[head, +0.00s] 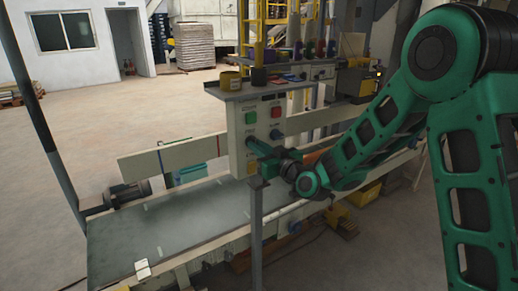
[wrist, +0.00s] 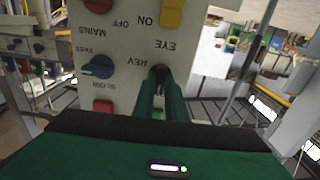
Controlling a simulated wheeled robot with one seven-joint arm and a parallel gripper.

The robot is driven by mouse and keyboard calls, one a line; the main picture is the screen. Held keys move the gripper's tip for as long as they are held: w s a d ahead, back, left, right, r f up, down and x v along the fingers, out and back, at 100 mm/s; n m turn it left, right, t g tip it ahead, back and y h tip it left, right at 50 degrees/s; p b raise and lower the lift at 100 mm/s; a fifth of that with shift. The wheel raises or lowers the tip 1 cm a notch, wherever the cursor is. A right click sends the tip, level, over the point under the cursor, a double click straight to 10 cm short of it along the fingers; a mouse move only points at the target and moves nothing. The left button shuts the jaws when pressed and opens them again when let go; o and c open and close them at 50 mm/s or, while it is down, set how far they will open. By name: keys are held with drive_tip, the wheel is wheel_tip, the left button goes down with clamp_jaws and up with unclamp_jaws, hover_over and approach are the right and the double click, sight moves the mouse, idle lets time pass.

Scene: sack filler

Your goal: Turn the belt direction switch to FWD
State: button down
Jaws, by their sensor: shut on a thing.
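The control panel (head: 238,124) is a pale box on a post above the belt. In the wrist view the same panel (wrist: 128,60) appears upside down. My gripper (wrist: 159,98) is shut on a dark switch knob (wrist: 159,72) beside the REV label, which I take as the belt direction switch. The green fingers flank the knob and cover most of it, so its pointer and any FWD label are hidden. In the head view my gripper (head: 257,150) meets the lower panel face, and the knob cannot be made out.
A blue knob (wrist: 98,67) marked FAST and SLOW sits close beside my fingers, with a red control (wrist: 103,106) near it. A yellow control (wrist: 172,12) is by the ON and EYE labels. The grey belt (head: 185,220) runs below the panel. Small pots (head: 230,81) stand on the shelf above.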

drive_tip(key=shift+w+d+f, duration=0.1)
drive_tip(key=shift+d+f, duration=0.15)
drive_tip(key=shift+f, duration=0.05)
drive_tip(key=c, duration=1.9)
unclamp_jaws()
drive_tip(key=shift+o, duration=0.5)
drive_tip(key=shift+a+r, duration=0.1)
drive_tip(key=shift+r, duration=0.05)
drive_tip(key=v, duration=1)
drive_tip(key=shift+s+d, duration=0.25)
